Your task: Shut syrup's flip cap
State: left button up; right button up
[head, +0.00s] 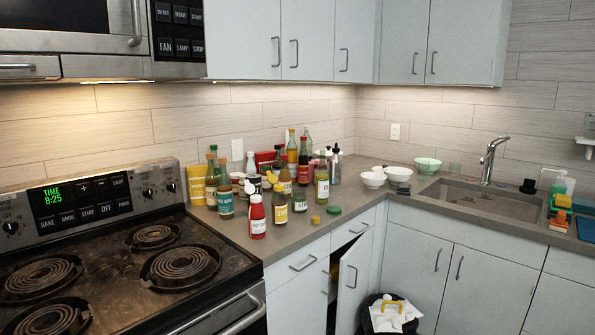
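Several bottles stand crowded on the counter between the stove and the corner. The labels are too small to tell which one is the syrup. A red bottle (257,220) with a white label stands at the front, and a pale cap or lid shows at its top. Neither of my grippers is in view.
The coil stove (130,260) fills the left. White bowls (372,180), a green bowl (428,165) and the sink (480,200) are to the right. A cabinet door (354,280) below the counter stands ajar, near a bin (390,315). The counter front has some free room.

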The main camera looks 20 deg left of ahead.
aim_at(271, 178)
jog(key=i+u, duration=0.3)
jog(key=i, duration=0.15)
jog(key=i+l+u, duration=0.55)
jog(key=i, duration=0.25)
